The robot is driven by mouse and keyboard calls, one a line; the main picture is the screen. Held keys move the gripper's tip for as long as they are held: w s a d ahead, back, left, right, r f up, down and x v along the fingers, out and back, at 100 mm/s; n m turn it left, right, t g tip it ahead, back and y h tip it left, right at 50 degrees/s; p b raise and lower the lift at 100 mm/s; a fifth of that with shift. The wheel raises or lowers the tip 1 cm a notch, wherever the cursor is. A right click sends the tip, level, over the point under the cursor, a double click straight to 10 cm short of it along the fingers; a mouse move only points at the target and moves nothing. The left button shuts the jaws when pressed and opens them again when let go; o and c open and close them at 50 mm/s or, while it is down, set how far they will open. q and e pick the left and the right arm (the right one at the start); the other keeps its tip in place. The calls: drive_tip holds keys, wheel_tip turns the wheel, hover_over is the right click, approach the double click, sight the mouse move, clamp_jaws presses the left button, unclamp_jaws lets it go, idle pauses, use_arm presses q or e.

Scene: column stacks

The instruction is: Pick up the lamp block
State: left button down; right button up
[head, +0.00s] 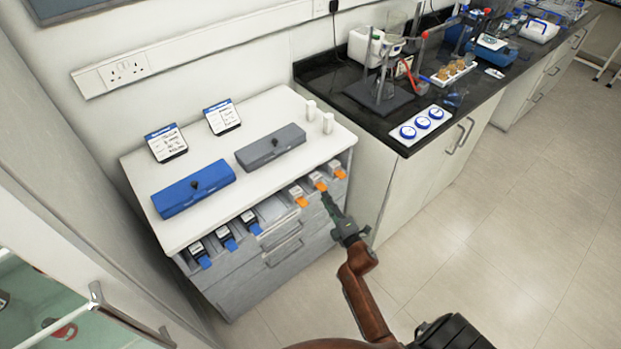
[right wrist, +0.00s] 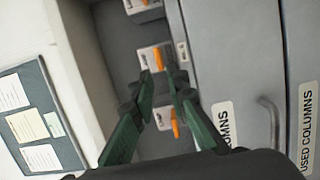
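Several white blocks with orange tabs sit in the right part of the slot row under the white cabinet top; I cannot read which is the lamp block. The middle white block (head: 317,178) is closest to my right gripper (head: 325,198). In the right wrist view, this middle white block (right wrist: 149,58) is straight ahead, its orange tab between the fingertips. My right gripper (right wrist: 158,72) is open, with a gap between its green fingers and nothing visibly held. My left gripper is not in view.
Several dark blocks with blue tabs (head: 227,236) sit in the left slots. A blue case (head: 195,188), a grey case (head: 270,147) and two white pieces stand on the cabinet top (head: 228,190). A black bench (head: 340,85) with lab gear stands at right. Open floor lies in front.

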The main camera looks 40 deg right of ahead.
sight(321, 190)
drive_tip(key=w, duration=0.2)
drive_tip(key=w+d+b, duration=0.1)
drive_tip(key=w, duration=0.2)
drive_tip(key=shift+w+f, duration=0.1)
drive_tip(key=shift+f, duration=0.1)
drive_tip(key=shift+r, duration=0.1)
clamp_jaws()
drive_tip(key=shift+r, duration=0.1)
